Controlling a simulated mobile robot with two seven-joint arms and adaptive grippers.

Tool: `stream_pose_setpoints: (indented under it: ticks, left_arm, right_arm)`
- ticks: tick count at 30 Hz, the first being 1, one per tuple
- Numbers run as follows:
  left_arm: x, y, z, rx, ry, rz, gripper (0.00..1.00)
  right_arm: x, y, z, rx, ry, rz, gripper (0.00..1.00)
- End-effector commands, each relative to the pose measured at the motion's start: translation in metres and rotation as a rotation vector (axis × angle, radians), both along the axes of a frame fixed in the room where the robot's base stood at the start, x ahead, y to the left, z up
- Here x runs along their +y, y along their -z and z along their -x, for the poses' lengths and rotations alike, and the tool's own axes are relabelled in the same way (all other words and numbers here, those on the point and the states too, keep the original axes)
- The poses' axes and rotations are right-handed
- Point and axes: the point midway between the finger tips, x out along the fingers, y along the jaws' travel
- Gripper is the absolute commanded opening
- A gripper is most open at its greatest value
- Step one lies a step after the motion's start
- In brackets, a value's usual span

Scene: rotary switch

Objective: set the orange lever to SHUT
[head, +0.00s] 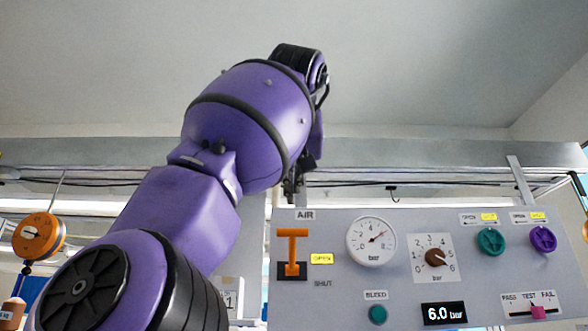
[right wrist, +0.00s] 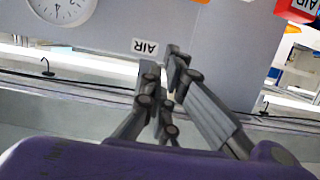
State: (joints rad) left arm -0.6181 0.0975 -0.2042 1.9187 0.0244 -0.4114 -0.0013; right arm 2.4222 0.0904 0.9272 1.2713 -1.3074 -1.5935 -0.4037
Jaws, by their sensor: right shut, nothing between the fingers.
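The orange lever (head: 292,250) is a T-shaped handle on the left part of the grey panel (head: 400,285). My right gripper (head: 292,190) is above the panel's top edge, over the AIR label (head: 305,215), apart from the lever and partly hidden by my purple wrist. In the right wrist view, the right gripper (right wrist: 162,65) is shut and empty, near the upside-down AIR label (right wrist: 145,47). My left gripper is not in view.
The panel also carries a white gauge (head: 371,241), a brown knob (head: 435,257), a green BLEED button (head: 377,314), teal (head: 491,241) and purple (head: 542,239) knobs, a pink slider (head: 538,312) and a 6.0 bar display (head: 444,313). The space before the lever looks clear.

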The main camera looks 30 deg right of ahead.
Motion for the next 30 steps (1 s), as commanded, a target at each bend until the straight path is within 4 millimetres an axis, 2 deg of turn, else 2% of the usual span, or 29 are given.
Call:
stream_pose_setpoints:
  ticks: [5,9,15,30]
  left_arm:
    - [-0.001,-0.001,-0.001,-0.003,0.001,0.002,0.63]
    - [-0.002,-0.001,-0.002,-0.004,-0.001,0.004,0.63]
    - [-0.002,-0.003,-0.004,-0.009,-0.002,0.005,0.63]
    - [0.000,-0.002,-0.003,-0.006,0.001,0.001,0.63]
  right_arm:
    - [-0.020,0.011,-0.033,0.004,-0.001,0.000,0.00]
    - [-0.011,0.026,-0.021,-0.002,-0.002,0.001,0.00]
    - [-0.007,0.039,-0.012,-0.001,0.000,0.002,0.00]
    - [-0.006,0.043,-0.012,-0.001,0.000,0.003,0.00]
